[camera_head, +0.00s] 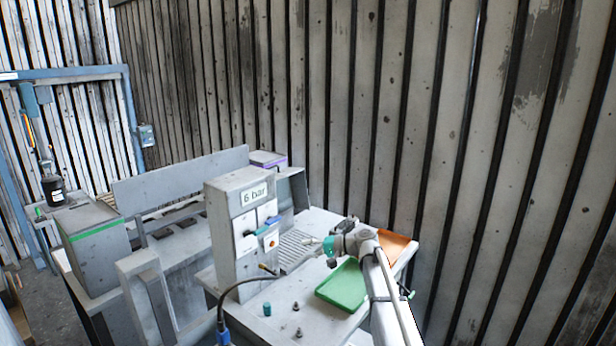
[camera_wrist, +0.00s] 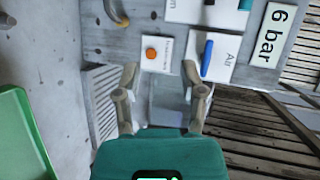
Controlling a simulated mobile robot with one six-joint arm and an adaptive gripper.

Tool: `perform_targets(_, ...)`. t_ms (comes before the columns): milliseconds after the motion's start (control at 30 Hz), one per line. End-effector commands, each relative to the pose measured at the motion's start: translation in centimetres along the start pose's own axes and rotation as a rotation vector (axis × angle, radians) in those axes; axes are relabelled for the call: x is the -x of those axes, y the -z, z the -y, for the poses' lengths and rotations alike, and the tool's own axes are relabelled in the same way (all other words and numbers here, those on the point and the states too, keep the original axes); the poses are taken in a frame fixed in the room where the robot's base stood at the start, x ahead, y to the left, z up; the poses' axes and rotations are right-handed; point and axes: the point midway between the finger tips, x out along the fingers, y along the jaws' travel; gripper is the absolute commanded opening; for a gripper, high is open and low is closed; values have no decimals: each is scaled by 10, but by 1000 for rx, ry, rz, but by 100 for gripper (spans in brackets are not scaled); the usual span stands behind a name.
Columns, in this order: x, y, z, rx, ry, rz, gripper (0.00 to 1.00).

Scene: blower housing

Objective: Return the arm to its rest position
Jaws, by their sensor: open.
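My gripper (camera_wrist: 161,90) is open and empty in the wrist view, its two fingers apart in front of the grey control box. In the head view my gripper (camera_head: 318,241) is at the end of my arm, over the bench and to the right of the box. The grey control box (camera_head: 232,230) stands upright on the bench with a "6 bar" label (camera_head: 254,195). Its orange button (camera_wrist: 151,54) and blue handle (camera_wrist: 207,58) show close to the fingers in the wrist view. I cannot tell whether a finger touches the box.
A green tray (camera_head: 342,286) and an orange tray (camera_head: 394,244) lie on the bench (camera_head: 250,309) near my arm. A dark hose (camera_head: 232,292) curves at the front of the box. A ribbed wall (camera_head: 420,120) stands behind. Free air lies above the bench.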

Motion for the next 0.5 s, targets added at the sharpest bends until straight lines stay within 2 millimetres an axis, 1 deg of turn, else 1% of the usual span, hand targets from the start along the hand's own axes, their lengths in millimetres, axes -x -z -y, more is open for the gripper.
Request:
perform_targets(33,4,-22,-10,12,-54,9,53)
perform_targets(100,9,-43,-26,30,-141,23,53)
perform_targets(267,26,-90,-62,67,-338,55,53)
perform_targets(300,32,-102,-71,75,-389,63,53)
perform_targets(367,40,-118,-84,87,-463,74,53)
perform_targets(500,65,-157,-112,111,-638,100,53)
